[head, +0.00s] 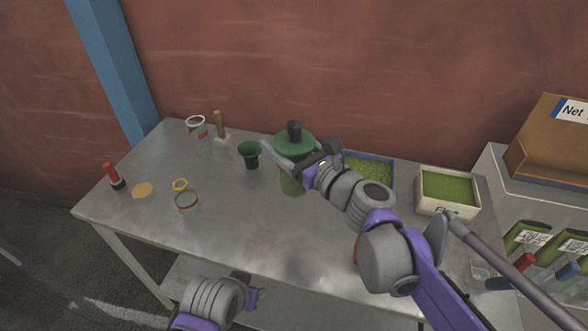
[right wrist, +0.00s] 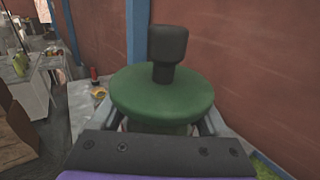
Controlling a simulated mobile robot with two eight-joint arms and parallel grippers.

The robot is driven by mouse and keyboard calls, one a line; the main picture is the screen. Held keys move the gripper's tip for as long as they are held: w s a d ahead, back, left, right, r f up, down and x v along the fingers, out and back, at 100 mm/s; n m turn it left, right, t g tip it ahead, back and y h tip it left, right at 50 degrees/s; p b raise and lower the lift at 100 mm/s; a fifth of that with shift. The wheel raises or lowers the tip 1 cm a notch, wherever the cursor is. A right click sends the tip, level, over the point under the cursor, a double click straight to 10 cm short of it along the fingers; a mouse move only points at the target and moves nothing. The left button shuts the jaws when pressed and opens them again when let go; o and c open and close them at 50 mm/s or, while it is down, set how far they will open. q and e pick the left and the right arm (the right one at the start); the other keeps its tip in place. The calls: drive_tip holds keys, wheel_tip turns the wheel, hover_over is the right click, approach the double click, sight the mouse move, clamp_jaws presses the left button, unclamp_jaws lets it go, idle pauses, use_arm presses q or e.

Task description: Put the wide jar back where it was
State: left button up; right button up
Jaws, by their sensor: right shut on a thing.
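The wide jar, with a broad round green lid (head: 293,144) and a black knob, stands out near the back middle of the table. Its greenish body (head: 292,184) shows below my right gripper. My right gripper (head: 290,163) is shut on the jar just under the lid. In the right wrist view the green lid (right wrist: 162,97) and black knob sit upright between the fingers, which the lid partly hides. Whether the jar touches the table is unclear. My left gripper (head: 252,292) is low in front of the table, away from the jar; its fingers are too unclear to judge.
A dark green cup (head: 250,152) stands close left of the jar. A blue tray (head: 389,157) and a white box (head: 447,209) are right. The table's front middle is clear.

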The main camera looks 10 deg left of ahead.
use_arm(q)
drive_tip(key=shift+s+f+b, duration=0.3)
drive_tip(key=shift+f+b, duration=0.3)
drive_tip(key=shift+f, duration=0.2)
use_arm(e)
wheel_tip(320, 180, down, 20)
drive_tip(key=g, duration=0.1)
drive_tip(key=shift+r+n+y, duration=0.15)
drive_tip(key=shift+n+y, duration=0.15)
drive_tip(key=shift+n, duration=0.1)
drive_tip(key=shift+s, duration=0.1)
drive_tip(key=shift+f, duration=0.25)
drive_tip(key=o, duration=1.2)
drive_tip(key=shift+r, duration=0.1)
use_arm(q)
drive_tip(key=shift+s+f+b, duration=0.3)
drive_tip(key=shift+f+b, duration=0.35)
drive_tip(key=shift+f, duration=0.2)
use_arm(e)
drive_tip(key=v, duration=1.2)
drive_tip(key=shift+r, duration=0.15)
